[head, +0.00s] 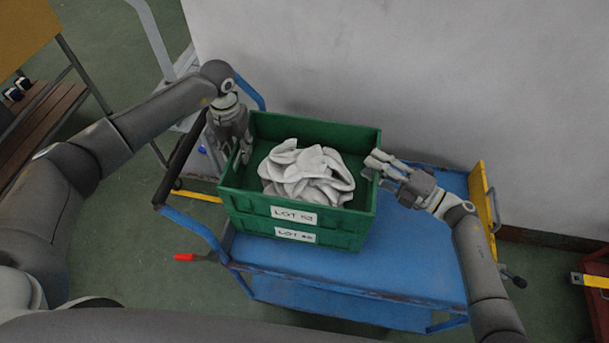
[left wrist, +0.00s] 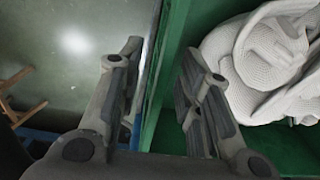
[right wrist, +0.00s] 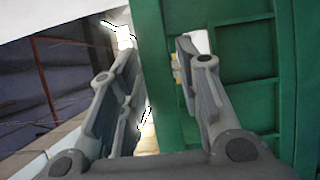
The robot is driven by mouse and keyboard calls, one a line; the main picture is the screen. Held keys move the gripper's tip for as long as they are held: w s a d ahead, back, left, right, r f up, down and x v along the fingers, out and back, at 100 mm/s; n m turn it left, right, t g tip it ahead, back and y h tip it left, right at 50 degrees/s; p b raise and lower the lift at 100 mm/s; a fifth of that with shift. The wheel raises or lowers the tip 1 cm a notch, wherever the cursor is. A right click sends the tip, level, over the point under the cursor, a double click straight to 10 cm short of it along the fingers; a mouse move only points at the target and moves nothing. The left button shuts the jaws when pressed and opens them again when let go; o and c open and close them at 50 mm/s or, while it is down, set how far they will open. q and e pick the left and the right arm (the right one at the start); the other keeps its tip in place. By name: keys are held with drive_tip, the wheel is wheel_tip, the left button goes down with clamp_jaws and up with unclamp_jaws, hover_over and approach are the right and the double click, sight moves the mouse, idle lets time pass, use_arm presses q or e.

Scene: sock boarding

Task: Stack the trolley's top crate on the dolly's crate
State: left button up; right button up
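The top green crate (head: 229,191), labelled LOT and holding white socks (head: 307,175), sits on another green crate (head: 335,240) on the blue trolley (head: 400,278). My left gripper (head: 243,150) is at the top crate's left wall. In the left wrist view my left gripper (left wrist: 160,75) has its fingers apart, with the crate wall between them and socks at right. My right gripper (head: 372,168) is at the right wall. In the right wrist view my right gripper (right wrist: 155,60) has spread fingers by the green crate (right wrist: 235,60). I cannot identify a dolly.
The trolley's dark push handle (head: 180,160) stands at left, and its yellow end panel (head: 483,198) is at right. A pale wall (head: 420,70) is close behind. A red object (head: 597,300) shows at the right edge. A bench (head: 35,125) stands at far left. Green floor is clear at lower left.

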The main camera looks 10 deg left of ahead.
use_arm(q)
clamp_jaws()
use_arm(e)
clamp_jaws()
